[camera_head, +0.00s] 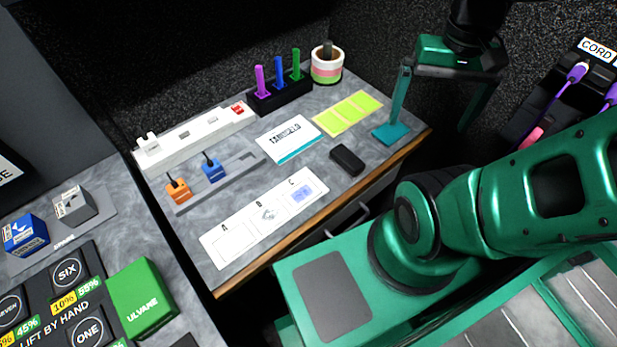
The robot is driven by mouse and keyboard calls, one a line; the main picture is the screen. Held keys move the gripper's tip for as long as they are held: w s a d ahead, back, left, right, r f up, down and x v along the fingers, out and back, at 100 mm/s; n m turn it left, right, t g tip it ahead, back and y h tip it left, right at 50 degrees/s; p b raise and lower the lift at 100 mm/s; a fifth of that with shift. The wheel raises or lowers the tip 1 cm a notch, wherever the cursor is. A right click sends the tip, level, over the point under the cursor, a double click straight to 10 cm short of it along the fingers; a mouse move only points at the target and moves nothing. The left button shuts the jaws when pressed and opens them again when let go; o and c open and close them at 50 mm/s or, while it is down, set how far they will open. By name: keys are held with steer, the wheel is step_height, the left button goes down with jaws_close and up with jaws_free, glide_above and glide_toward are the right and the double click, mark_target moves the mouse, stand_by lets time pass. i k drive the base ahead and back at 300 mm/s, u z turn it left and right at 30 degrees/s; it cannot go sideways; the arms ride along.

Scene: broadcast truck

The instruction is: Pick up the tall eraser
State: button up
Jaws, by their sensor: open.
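I cannot tell for certain which thing is the tall eraser. A small black rounded block (347,160) lies on the grey marbled desk (205,245), near its front wooden edge. A dark upright piece stands in a striped pink, white and green cup (327,66) at the back. My gripper (436,130) is at the upper right, pointing down with its two fingers spread apart and nothing visible between them. It is to the right of the black block and the cup, near the desk's right corner.
A black holder (280,97) carries purple, blue and green markers. A white power strip (195,138), orange and blue plugs, a white card (290,138), yellow-green notes (348,113) and an A-B-C strip (265,217) occupy the desk. Boxes crowd the left counter; a cord panel is at right.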

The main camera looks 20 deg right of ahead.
mark_target(350, 165)
steer(key=k, duration=1.05)
steer(key=z, duration=0.25)
steer(key=i, duration=0.55)
steer(key=u, duration=0.15)
